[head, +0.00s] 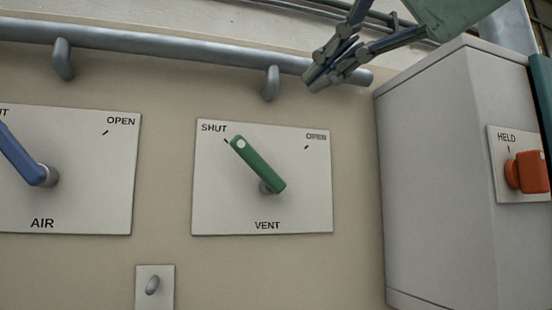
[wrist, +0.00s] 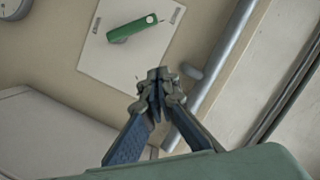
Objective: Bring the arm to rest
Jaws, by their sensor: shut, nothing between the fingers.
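My gripper (head: 312,80) is at the top right of the head view, in front of the right end of the grey rail. Its fingers are together and hold nothing. In the wrist view the closed fingertips (wrist: 158,80) are near the middle, and the VENT plate lies beyond them. The green VENT lever (head: 258,165) points up and left to the SHUT mark. It also shows in the wrist view (wrist: 132,30). The gripper is apart from the lever, above and to the right of it.
The grey rail (head: 180,45) runs along the wall on hooked brackets. A blue AIR lever (head: 22,155) is at the left. A small toggle (head: 152,285) sits below.

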